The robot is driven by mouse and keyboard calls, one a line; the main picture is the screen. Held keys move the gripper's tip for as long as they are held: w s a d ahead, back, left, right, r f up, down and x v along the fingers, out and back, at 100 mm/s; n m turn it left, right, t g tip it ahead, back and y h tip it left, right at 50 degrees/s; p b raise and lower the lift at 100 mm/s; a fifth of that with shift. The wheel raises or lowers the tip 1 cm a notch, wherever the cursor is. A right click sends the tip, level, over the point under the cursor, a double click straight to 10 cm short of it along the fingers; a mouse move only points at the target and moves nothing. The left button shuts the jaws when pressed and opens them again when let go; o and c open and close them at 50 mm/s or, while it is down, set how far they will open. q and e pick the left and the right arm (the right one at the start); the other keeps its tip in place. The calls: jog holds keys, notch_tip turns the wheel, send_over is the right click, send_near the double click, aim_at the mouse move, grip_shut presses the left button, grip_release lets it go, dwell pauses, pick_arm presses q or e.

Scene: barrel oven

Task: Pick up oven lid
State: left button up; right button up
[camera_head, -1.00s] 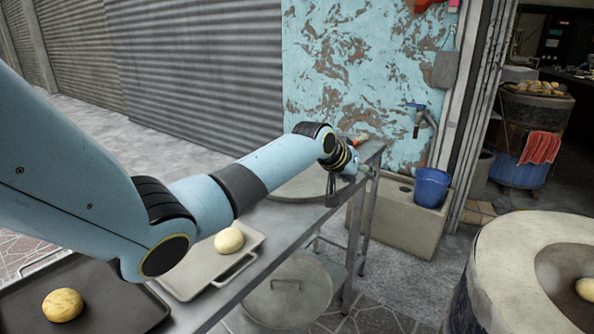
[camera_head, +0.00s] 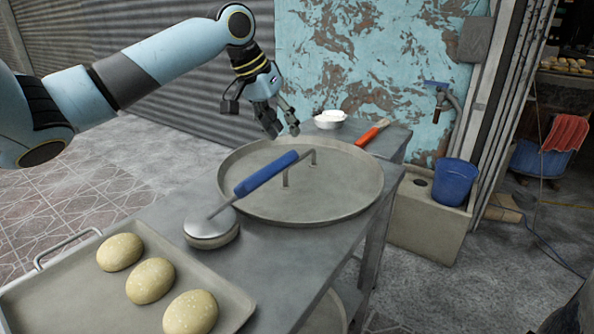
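The oven lid is a large round grey metal lid (camera_head: 335,195) with a raised bar handle (camera_head: 313,160), lying flat on the metal table. My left gripper (camera_head: 281,128) hangs above the lid's far left part, pointing down, behind and to the left of the handle in the view. Its fingers look apart with nothing between them, and it appears clear of the lid. A tool with a blue handle (camera_head: 266,174) and round metal base stands at the lid's near left edge. Its handle slants across the lid and partly overlaps the lid's handle in view. My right gripper is not in view.
A white bowl (camera_head: 329,119) and an orange-handled brush (camera_head: 372,133) lie behind the lid. A tray (camera_head: 65,300) with several dough balls is at the near left. A blue bucket (camera_head: 455,184) stands on a ledge to the right. A blue-painted wall (camera_head: 380,60) rises behind.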

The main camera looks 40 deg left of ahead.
aim_at(300, 166)
pick_arm(q)
jog(key=b+x, duration=0.1)
jog(key=x, duration=0.4)
jog(key=shift+f, duration=0.2)
jog(key=x, duration=0.1)
jog(key=b+x, duration=0.1)
jog(key=x, duration=0.2)
jog(key=shift+w+a+f, duration=0.2)
jog(key=shift+w+f, duration=0.05)
jog(key=shift+w, duration=0.05)
jog(key=shift+w+f+b, duration=0.1)
jog(key=shift+f+b, duration=0.1)
jog(key=shift+b, duration=0.1)
jog(key=c, duration=0.7)
grip_shut()
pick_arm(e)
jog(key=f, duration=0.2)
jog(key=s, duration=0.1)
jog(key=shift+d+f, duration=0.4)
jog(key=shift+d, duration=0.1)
pick_arm(q)
jog(key=shift+r, duration=0.15)
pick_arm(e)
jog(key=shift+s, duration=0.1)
